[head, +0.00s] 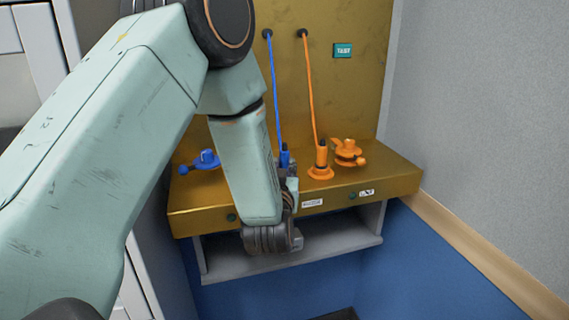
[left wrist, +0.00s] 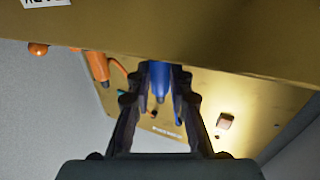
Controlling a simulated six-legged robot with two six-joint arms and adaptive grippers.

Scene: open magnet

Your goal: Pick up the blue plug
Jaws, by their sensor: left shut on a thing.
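The blue plug (head: 285,158) is at the brass-coloured shelf, at the end of a blue cable (head: 275,90) that runs up to a hole in the back panel. My left arm hides most of it in the head view. My left gripper (head: 291,182) is at the plug. In the left wrist view, the two dark fingers of my left gripper (left wrist: 160,78) are closed around the blue plug (left wrist: 158,80), one on each side. Whether the plug still sits in a socket is hidden. My right gripper is not in view.
An orange plug (head: 321,156) with an orange cable stands just right of the blue one. An orange fitting (head: 348,152) and a blue fitting (head: 206,160) sit on the shelf (head: 400,178). A grey open tray (head: 340,238) is below, and a wall stands at right.

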